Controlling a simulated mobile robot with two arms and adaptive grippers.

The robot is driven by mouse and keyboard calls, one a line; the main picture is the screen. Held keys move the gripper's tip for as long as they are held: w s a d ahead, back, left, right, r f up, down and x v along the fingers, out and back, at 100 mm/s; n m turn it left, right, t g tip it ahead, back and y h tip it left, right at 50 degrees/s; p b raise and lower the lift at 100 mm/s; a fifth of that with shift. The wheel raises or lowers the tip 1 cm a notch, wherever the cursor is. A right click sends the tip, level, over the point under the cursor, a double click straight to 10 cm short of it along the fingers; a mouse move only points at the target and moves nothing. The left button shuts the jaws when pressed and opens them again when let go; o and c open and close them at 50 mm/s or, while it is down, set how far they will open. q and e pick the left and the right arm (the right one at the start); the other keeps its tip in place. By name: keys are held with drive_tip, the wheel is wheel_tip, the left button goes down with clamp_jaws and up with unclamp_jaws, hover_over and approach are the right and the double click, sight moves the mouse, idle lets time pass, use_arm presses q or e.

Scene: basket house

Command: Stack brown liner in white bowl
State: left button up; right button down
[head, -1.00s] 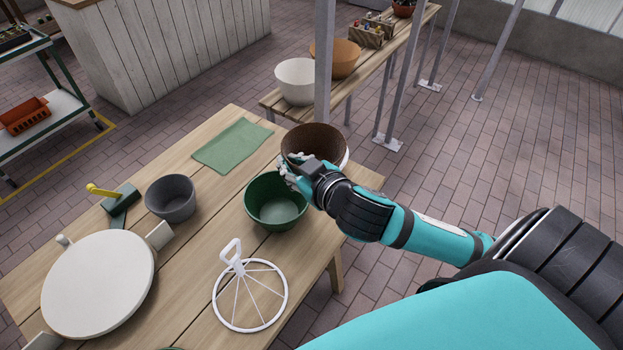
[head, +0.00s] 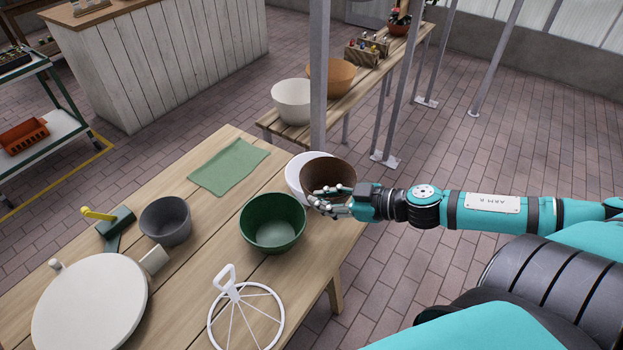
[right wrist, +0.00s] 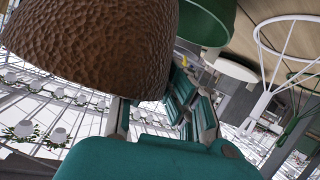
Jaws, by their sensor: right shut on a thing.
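The brown liner (head: 340,172) is a rough, deep bowl shape, hanging tilted at the table's right edge. My right gripper (head: 326,202) is shut on its near side. The right wrist view shows the liner's textured outer wall (right wrist: 95,45) close up, with no bowl around the part that shows. A white bowl (head: 296,180) stands on the table just left of and behind the liner, which hides its right part. I cannot tell whether the two touch. My left gripper is not in view.
A green bowl (head: 272,224) stands just left of my right gripper. A white wire frame (head: 245,318), grey pot (head: 166,220), round white lid (head: 90,305) and green cloth (head: 229,166) also lie on the table. Another white bowl (head: 292,102) is on the back bench.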

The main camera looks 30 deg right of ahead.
sight(320, 164)
drive_tip(key=w, duration=0.1)
drive_tip(key=w+d, duration=0.1)
drive_tip(key=w, duration=0.1)
drive_tip(key=w+d, duration=0.1)
drive_tip(key=w, duration=0.1)
drive_tip(key=shift+w+f, duration=0.1)
drive_tip(key=shift+w, duration=0.05)
drive_tip(key=w, duration=0.2)
drive_tip(key=w+d+p, duration=0.1)
drive_tip(key=w, duration=0.1)
drive_tip(key=w+d, duration=0.1)
drive_tip(key=w, duration=0.1)
drive_tip(key=shift+w+d+f, duration=0.15)
drive_tip(key=shift+w+f, duration=0.1)
drive_tip(key=shift+f, duration=0.15)
drive_tip(key=shift+w+d+f, duration=0.1)
drive_tip(key=shift+w, duration=0.15)
drive_tip(key=shift+f, duration=0.35)
wheel_tip(320, 164, down, 3)
drive_tip(key=shift+r, duration=0.1)
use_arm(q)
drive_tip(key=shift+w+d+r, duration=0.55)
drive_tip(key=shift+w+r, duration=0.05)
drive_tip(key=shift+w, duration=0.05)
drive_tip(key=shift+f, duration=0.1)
use_arm(e)
drive_tip(key=shift+f, duration=0.4)
